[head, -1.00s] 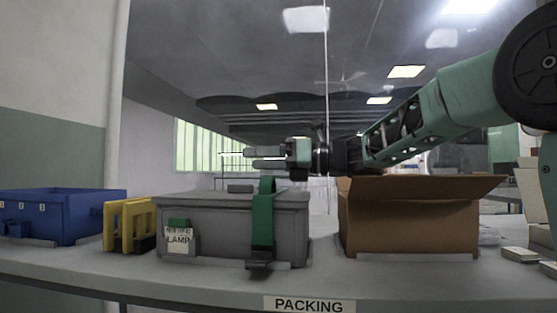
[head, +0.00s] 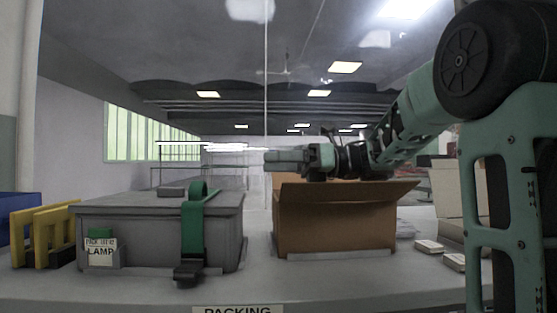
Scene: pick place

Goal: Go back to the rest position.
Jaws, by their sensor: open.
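My gripper (head: 272,161) points left in the head view, above and behind the open cardboard box (head: 330,222). Its fingers are seen nearly edge-on, with nothing visible held between them. My arm reaches in from the right side of the picture. The gripper is clear of the things on the table.
A closed grey case (head: 150,225) with a green strap (head: 193,232) and a lamp label (head: 101,248) stands left of the box. A yellow rack (head: 40,237) and a blue bin (head: 14,225) are at far left. Small white boxes (head: 430,246) lie right of the cardboard box.

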